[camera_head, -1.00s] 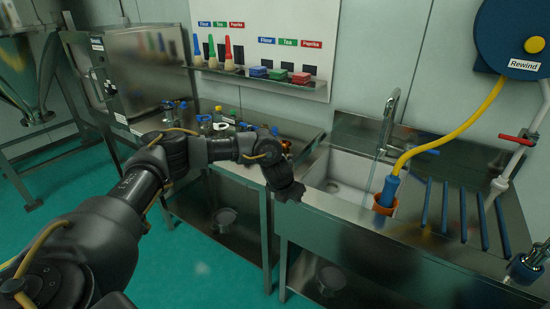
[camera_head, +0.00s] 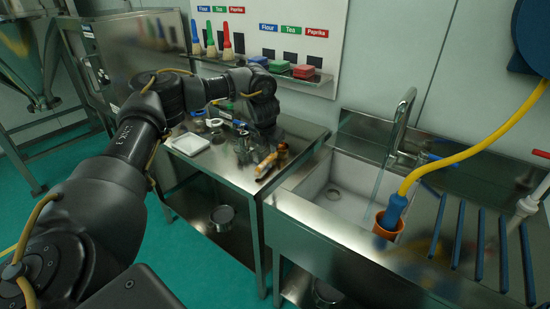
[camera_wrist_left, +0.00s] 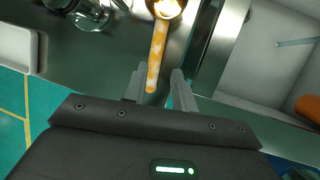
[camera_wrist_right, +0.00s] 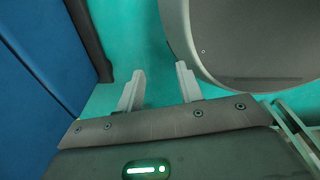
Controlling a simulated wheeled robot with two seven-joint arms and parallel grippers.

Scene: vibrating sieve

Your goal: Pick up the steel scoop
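The scoop shows in the left wrist view as a mottled orange-tan handle (camera_wrist_left: 157,55) with a shiny round metal end at the top edge, partly cut off. In the head view its handle (camera_head: 265,164) lies near the right edge of the steel table. My left gripper (camera_wrist_left: 157,73) is open, with the near end of the handle between its fingertips; no contact shows. In the head view the left gripper (camera_head: 264,138) is over the table beside the handle, its fingertips largely hidden. My right gripper (camera_wrist_right: 160,72) is open and empty above green floor.
The steel table (camera_head: 218,168) also holds a white tray (camera_head: 189,143) and several jars. A sink (camera_head: 343,185) adjoins on the right, with an orange cup (camera_head: 387,227) holding a blue hose nozzle (camera_head: 395,207). A tool shelf (camera_head: 290,75) hangs above the table.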

